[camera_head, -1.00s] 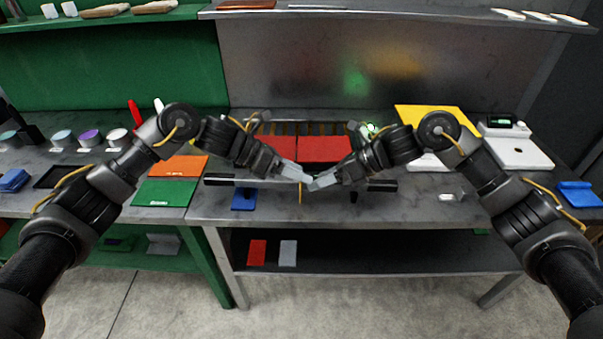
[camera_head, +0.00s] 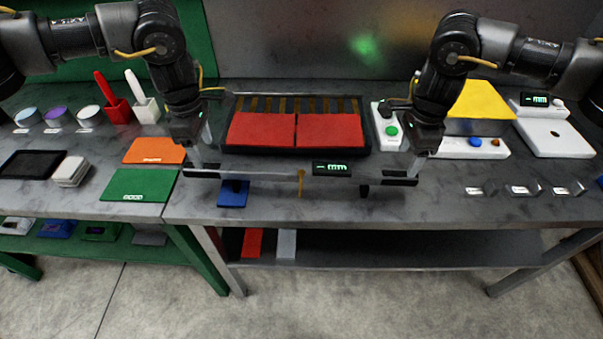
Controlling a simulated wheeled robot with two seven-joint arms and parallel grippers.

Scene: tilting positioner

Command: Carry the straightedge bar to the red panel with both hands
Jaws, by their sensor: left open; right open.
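The straightedge bar (camera_head: 275,177) is a long thin bar with black ends, lying left to right near the bench's front edge. A yellowish pointer (camera_head: 301,182) and a small "mm" display (camera_head: 332,168) show at its middle. The red panel (camera_head: 262,130) lies behind it in a black frame, with a second red part (camera_head: 329,130) beside it. My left gripper (camera_head: 203,168) is open at the bar's left black end. My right gripper (camera_head: 414,170) is open at its right black end. I cannot tell whether the fingers touch the bar.
Orange (camera_head: 155,150) and green (camera_head: 140,185) plates lie left. A yellow plate (camera_head: 482,100) and a white scale (camera_head: 553,138) stand right. Small clear blocks (camera_head: 520,190) lie front right. The bench between bar and frame is narrow.

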